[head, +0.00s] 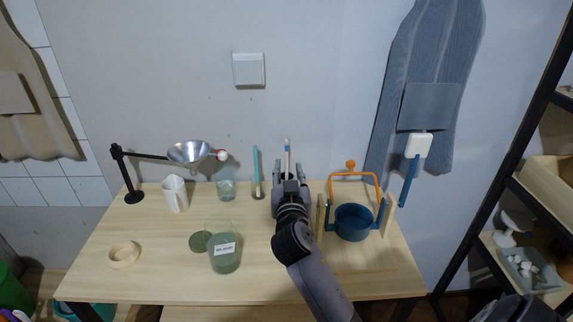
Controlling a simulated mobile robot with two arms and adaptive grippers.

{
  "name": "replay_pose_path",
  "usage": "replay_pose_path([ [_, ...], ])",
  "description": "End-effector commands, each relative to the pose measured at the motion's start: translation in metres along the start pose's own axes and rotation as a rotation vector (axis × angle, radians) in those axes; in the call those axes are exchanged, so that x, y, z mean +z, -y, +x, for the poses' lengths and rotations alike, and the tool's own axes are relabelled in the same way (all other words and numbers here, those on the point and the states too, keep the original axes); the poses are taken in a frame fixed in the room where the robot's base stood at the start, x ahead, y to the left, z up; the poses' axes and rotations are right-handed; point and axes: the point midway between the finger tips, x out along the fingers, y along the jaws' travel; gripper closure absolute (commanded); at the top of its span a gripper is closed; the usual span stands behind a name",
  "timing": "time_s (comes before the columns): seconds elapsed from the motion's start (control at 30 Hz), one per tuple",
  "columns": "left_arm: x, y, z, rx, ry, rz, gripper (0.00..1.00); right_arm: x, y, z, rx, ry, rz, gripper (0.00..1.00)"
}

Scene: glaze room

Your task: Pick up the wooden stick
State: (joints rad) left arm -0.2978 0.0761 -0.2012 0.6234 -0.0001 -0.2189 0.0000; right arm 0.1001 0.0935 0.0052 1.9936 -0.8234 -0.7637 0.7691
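A thin pale upright stick (287,157), light at its top, rises behind my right gripper near the back of the table; it looks like the wooden stick. Its lower part is hidden by the gripper, with something dark around its base. My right gripper (289,170) reaches in from the front, its two fingers apart on either side of the stick in the picture. I cannot tell whether they touch it. My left gripper is not in view.
Left of the gripper stand a glass with a teal-handled tool (256,165), a labelled jar (225,258) and a green disc (200,242). A funnel stand (130,180) is far left.

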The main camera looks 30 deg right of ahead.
Motion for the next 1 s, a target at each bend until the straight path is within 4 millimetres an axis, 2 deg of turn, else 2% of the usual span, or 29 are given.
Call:
replay_pose_path([
  [0.13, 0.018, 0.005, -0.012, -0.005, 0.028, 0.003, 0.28, -0.004, -0.001, 0.032, 0.002, -0.001, -0.004, 0.68],
  [0.3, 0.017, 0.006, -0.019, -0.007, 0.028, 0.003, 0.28, -0.002, -0.001, 0.060, 0.001, 0.000, -0.002, 0.68],
  [0.6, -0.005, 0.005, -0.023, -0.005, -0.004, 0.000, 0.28, 0.000, -0.001, 0.080, 0.001, 0.001, -0.001, 0.68],
  [1.0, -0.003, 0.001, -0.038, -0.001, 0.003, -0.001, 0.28, 0.004, 0.001, 0.124, 0.002, 0.001, -0.003, 0.68],
])
